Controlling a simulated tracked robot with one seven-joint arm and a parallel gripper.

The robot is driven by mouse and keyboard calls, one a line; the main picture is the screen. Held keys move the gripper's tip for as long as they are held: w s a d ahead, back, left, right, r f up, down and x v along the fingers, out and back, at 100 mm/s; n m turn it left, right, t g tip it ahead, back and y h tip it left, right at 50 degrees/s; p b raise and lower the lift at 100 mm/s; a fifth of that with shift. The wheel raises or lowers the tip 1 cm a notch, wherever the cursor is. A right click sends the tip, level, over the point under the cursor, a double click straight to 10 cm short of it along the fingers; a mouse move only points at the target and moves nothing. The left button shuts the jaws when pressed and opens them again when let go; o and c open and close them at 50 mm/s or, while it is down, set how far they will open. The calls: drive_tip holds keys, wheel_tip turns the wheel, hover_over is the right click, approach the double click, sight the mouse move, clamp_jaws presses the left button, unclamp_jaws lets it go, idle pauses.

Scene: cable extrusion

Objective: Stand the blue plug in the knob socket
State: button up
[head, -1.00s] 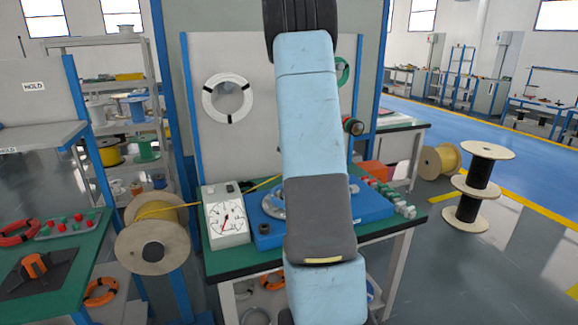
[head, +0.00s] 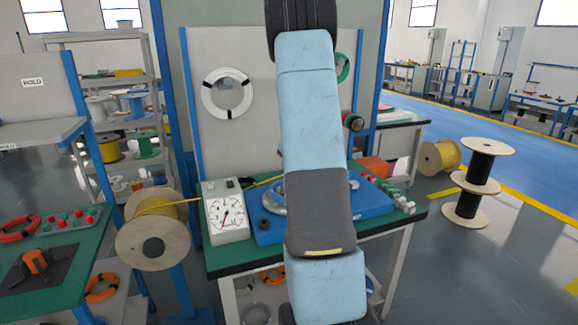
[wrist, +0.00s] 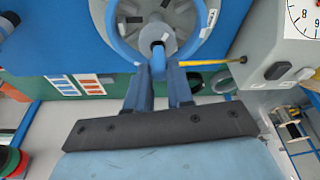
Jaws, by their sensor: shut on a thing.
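My gripper (wrist: 160,80) shows in the wrist view, its two dark blue fingers shut on a small blue piece, the blue plug (wrist: 158,58). In the head view my arm hides the gripper, the plug and much of the wheel.
A white gauge box (head: 226,217) stands left of the blue base (head: 372,200) on the green bench. A yellow cable (wrist: 200,63) runs close to the fingers toward the gauge box. Several small knobs (head: 400,203) line the bench's right side. A wooden spool (head: 152,245) stands left.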

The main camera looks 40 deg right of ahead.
drive_tip(key=shift+f, duration=0.6)
drive_tip(key=shift+f, duration=0.4)
idle(0.6)
drive_tip(key=o, duration=0.9)
drive_tip(key=shift+r, duration=0.1)
drive_tip(key=shift+r, duration=3.95)
